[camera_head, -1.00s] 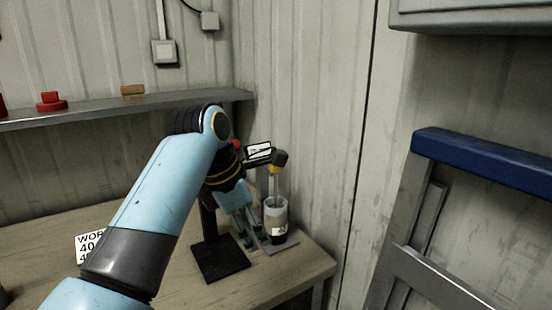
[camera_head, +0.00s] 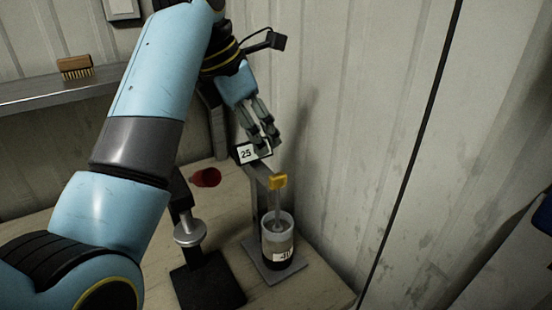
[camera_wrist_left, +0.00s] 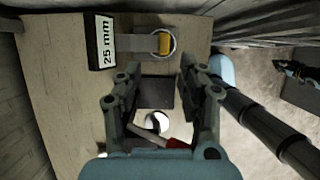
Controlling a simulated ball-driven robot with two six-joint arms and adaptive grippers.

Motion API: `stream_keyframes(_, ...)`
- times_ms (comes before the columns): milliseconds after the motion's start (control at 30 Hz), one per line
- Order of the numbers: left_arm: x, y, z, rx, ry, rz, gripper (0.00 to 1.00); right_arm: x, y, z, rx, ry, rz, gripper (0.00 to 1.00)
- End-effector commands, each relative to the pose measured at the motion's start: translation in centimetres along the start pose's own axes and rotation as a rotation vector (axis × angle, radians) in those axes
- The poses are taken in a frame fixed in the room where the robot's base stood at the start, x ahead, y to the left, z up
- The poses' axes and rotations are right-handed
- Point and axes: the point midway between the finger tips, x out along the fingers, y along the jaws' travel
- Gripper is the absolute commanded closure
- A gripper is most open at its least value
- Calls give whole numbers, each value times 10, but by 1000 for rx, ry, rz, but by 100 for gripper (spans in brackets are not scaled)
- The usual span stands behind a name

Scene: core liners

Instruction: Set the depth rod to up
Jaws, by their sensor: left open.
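A grey rod (camera_head: 278,212) with a yellow block (camera_head: 278,181) at its top stands upright, its lower end inside a clear cup (camera_head: 279,240) with a dark lower part. It looks like the depth rod; its tip is hidden. In the left wrist view the yellow block (camera_wrist_left: 165,43) sits within the cup's round rim, ahead of the fingers. My left gripper (camera_head: 263,138) is open and empty, pointing down above and behind the block, close to a "25 mm" sign. In the left wrist view its fingers (camera_wrist_left: 158,75) are spread apart.
A black base plate (camera_head: 208,282) with a metal disc (camera_head: 190,234) and a red-handled part (camera_head: 206,177) stands left of the cup. A corrugated wall is close on the right. A shelf (camera_head: 50,90) holds a brush (camera_head: 75,67).

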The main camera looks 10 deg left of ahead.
Motion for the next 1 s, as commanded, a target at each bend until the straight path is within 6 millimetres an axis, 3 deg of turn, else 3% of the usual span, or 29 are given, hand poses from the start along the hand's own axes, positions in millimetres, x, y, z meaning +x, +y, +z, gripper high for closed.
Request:
stream_keyframes(300, 56, -1, -1, 0, 5, -5, 60, -12, 8, 38, -6, -55, 8, 100)
stream_keyframes(500, 89, -1, -1, 0, 4, -3, 60, -16, 13, 26, -8, -38, 14, 100)
stream_keyframes(700, 103, 0, -1, 0, 2, -1, 60, -16, 11, 5, -6, -6, 11, 100)
stream_keyframes(933, 104, 0, -1, 0, 2, 0, 60, -16, 2, 12, -2, -18, 1, 100)
stream_keyframes(1000, 104, 0, -1, 0, 2, 0, 66, -16, 0, 15, -1, -23, -1, 100)
